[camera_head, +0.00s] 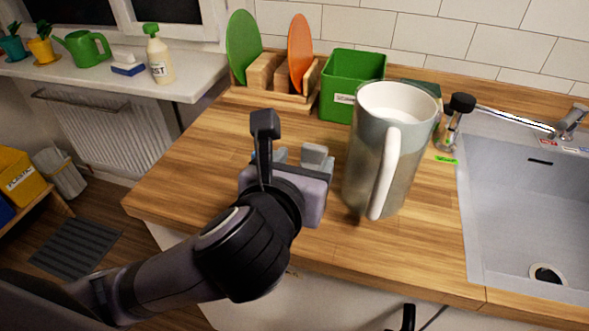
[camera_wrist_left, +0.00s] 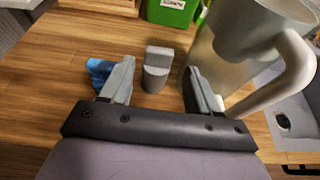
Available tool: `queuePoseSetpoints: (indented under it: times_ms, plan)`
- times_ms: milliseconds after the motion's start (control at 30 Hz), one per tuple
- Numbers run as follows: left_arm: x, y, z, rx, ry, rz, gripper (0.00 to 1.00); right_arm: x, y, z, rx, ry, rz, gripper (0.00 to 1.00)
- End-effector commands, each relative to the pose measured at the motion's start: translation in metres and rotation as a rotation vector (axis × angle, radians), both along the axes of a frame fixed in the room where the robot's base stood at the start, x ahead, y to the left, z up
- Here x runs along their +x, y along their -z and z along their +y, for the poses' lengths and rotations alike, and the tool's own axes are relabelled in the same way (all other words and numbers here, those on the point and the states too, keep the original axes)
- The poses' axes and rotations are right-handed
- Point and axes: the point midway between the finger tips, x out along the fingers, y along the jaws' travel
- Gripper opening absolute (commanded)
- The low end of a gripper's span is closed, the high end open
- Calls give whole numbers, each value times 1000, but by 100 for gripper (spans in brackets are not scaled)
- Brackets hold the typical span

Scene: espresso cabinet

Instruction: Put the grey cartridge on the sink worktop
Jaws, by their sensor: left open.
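The grey cartridge (camera_wrist_left: 156,70) shows in the left wrist view on the wooden sink worktop (camera_head: 430,255), between the two fingers as seen in the picture. It has a squarish upper block and a rounded lower part. My left gripper (camera_head: 297,156) is over the worktop, left of the big pitcher; its fingers also show in the wrist view (camera_wrist_left: 160,82), apart with a gap on both sides of the cartridge. I see no contact with it. In the head view, my gripper and similar grey shapes make the cartridge hard to pick out. My right gripper is not seen.
A tall grey pitcher (camera_head: 365,160) with a white handle stands close right of my gripper. A blue thing (camera_wrist_left: 100,72) lies left of the fingers. Behind are a green bin (camera_head: 345,98) and a board rack (camera_head: 268,97). The sink (camera_head: 520,215) is right; the worktop's left is clear.

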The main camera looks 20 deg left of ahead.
Motion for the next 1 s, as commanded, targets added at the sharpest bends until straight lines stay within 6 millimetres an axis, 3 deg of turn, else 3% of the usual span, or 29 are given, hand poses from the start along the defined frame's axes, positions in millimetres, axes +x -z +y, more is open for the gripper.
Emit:
queuePoseSetpoints:
  times_ms: [100, 300, 1000]
  plan:
    - [-19, -8, 0, -2, 2, -1, 61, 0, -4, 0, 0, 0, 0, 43]
    - [-36, -13, 1, -1, 2, 1, 61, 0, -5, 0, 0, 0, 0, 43]
    - [-38, -14, 1, -1, 1, 1, 61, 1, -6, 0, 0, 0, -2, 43]
